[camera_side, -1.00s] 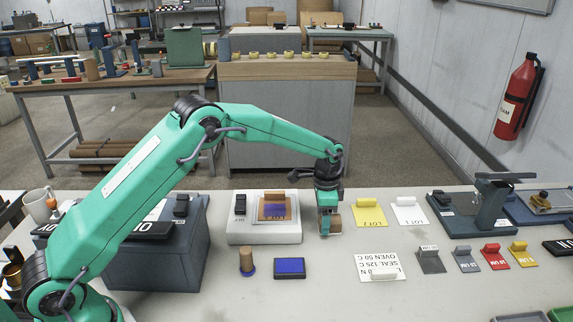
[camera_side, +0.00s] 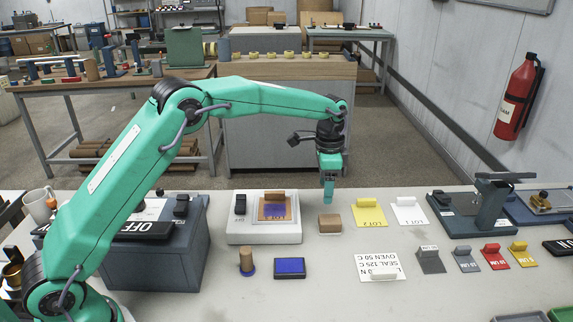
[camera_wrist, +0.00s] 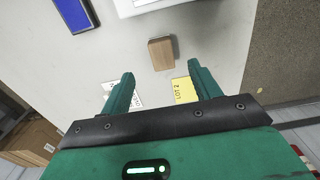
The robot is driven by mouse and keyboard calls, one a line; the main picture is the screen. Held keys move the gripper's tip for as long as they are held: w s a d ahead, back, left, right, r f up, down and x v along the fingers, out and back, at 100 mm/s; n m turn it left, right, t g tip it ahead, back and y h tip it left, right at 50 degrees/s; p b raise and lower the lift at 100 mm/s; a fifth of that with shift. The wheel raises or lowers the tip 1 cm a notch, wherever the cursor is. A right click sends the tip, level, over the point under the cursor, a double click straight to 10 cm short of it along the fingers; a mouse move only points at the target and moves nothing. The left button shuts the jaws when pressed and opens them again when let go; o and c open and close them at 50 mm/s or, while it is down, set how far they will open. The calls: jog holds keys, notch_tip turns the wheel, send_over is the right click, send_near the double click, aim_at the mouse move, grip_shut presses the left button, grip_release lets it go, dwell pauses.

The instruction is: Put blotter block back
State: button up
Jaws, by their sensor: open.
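The blotter block, a small brown wooden block (camera_side: 329,223), rests on the pale table right of the white unit. It also shows in the wrist view (camera_wrist: 161,53), beyond my fingertips. My gripper (camera_side: 328,199) is open and empty above the block, clear of it. In the wrist view its two green fingers (camera_wrist: 160,73) are spread apart with nothing between them.
The white unit (camera_side: 237,235) holds a brown and blue-purple piece with a wooden grip. Yellow (camera_side: 369,213) and white (camera_side: 408,211) cards lie right. A dark box marked OFF (camera_side: 180,255) stands left.

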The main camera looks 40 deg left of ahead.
dwell(0.4)
jog(key=s+a+r+n+t, duration=0.1)
jog(key=s+a+r+n, duration=0.15)
jog(key=s+r, duration=0.5)
jog(key=s+a+r+n+t, duration=0.2)
jog(key=s+a+r, duration=0.1)
jog(key=s+r, duration=0.45)
jog(key=s+a+f+n+t, duration=0.1)
jog(key=s+n, duration=0.1)
jog(key=s, duration=0.8)
jog(key=s+a+f+n+t, duration=0.1)
jog(key=s+n, duration=0.1)
jog(key=s, duration=0.8)
jog(key=shift+s+a+f+t, duration=0.3)
jog(key=shift+s+a+f, duration=0.1)
